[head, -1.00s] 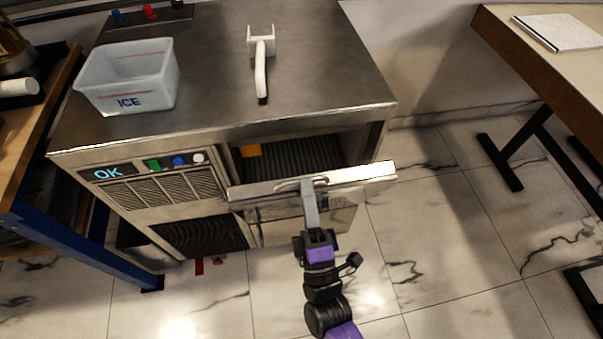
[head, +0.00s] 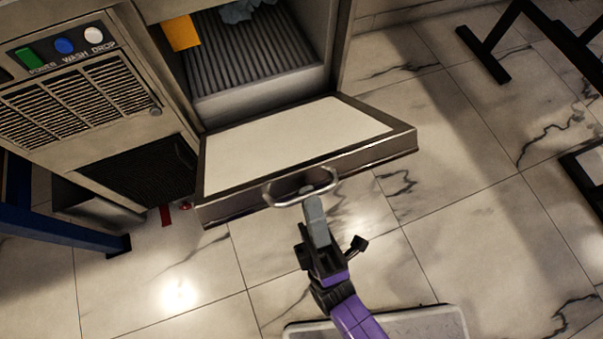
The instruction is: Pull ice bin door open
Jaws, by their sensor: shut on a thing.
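The ice bin door (head: 292,145) is tilted far down, hinged at its lower edge, with its pale inner panel facing up. Its metal bar handle (head: 285,198) is on the outer edge of the door. My gripper (head: 311,194) is shut on the handle at the door's front. The fingertips are partly hidden by the gripper's own body. The bin opening (head: 255,60) shows a ribbed dark floor, a yellow-orange piece (head: 181,33) at the left and a bluish crumpled thing (head: 245,9) at the back.
The machine's front panel (head: 80,90) has green, blue and white buttons and a vent grille. A blue table leg (head: 60,230) stands at the left. Black table legs (head: 490,45) stand at the right. The marble floor (head: 450,215) right of the door is clear.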

